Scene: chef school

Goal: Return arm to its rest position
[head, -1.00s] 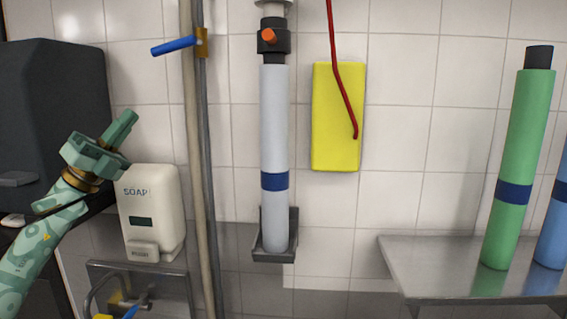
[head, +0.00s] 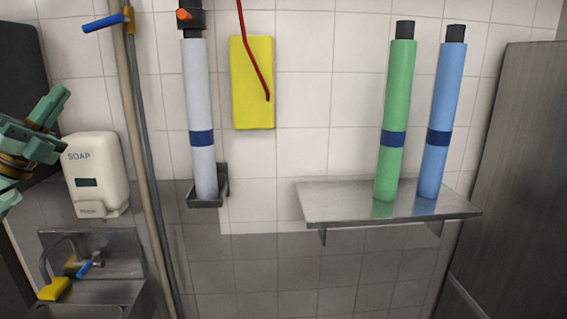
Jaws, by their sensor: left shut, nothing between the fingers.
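My left gripper (head: 50,106) is at the left edge of the head view, raised, with its green fingers pointing up and right. It is shut and holds nothing. It shows in front of the dark box on the wall and just left of the soap dispenser; I cannot tell the distance between them. Most of my left arm is out of the picture. My right gripper is not in view.
The white soap dispenser (head: 96,175) hangs above a metal sink (head: 95,297). A white cylinder (head: 200,120) stands in a wall bracket. Green (head: 391,120) and blue (head: 441,120) cylinders stand on a metal shelf (head: 335,207). A yellow panel (head: 250,95) is on the wall.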

